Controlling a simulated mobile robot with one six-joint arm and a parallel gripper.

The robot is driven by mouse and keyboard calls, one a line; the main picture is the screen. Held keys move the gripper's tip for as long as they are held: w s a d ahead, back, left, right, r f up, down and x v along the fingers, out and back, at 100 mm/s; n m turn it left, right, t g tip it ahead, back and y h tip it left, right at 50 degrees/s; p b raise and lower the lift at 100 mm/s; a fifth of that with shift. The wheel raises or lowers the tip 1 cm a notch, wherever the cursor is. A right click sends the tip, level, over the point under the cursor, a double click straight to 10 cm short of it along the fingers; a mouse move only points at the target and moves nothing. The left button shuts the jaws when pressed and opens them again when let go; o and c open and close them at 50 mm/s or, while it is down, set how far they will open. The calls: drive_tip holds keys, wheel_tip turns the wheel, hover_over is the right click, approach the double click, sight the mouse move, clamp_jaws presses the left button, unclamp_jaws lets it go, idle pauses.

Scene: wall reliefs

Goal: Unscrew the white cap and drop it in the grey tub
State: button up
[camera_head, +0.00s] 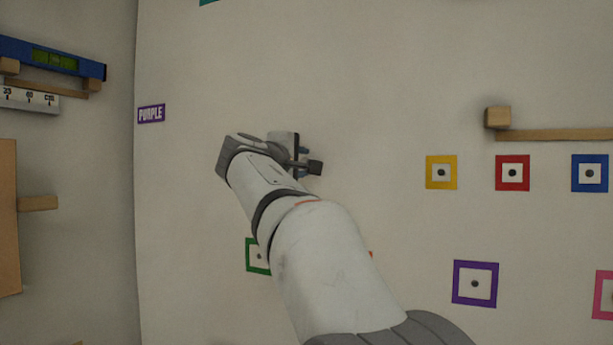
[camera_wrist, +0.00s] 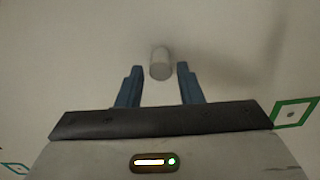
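The white cap (camera_wrist: 160,63) shows in the wrist view as a short, pale cylinder standing out from the pale wall. My gripper (camera_wrist: 159,71) is open, with one blue finger on each side of the cap. A gap shows between the cap and each fingertip, so neither finger touches it. I cannot tell how far the fingertips reach along the cap's depth. In the head view my gripper (camera_head: 304,152) is close to the wall, and my arm and wrist hide the cap. The grey tub is not seen in either view.
Yellow (camera_head: 441,172), red (camera_head: 512,173), blue (camera_head: 590,173) and purple (camera_head: 475,284) square frames with dark centres are on the wall to the right. A green frame (camera_head: 251,257) is partly behind my arm. A wooden ledge (camera_head: 555,134) juts out at right. A spirit level (camera_head: 52,58) is at left.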

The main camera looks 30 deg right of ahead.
drive_tip(key=shift+r, duration=0.1)
drive_tip(key=c, duration=0.7)
drive_tip(key=shift+r+n+p, duration=0.15)
drive_tip(key=shift+n+p, duration=0.25)
drive_tip(key=shift+p, duration=0.1)
clamp_jaws()
drive_tip(key=n+p, duration=0.2)
drive_tip(key=n, duration=0.1)
drive_tip(key=shift+r, duration=0.2)
drive_tip(key=shift+f+n+p, duration=0.3)
drive_tip(key=shift+n+p, duration=0.1)
drive_tip(key=shift+n, duration=0.3)
drive_tip(key=shift+s, duration=0.1)
drive_tip(key=n+p, duration=0.4)
drive_tip(key=shift+r+n, duration=0.25)
drive_tip(key=shift+n, duration=0.05)
drive_tip(key=shift+f+n, duration=0.2)
drive_tip(key=shift+n, duration=0.1)
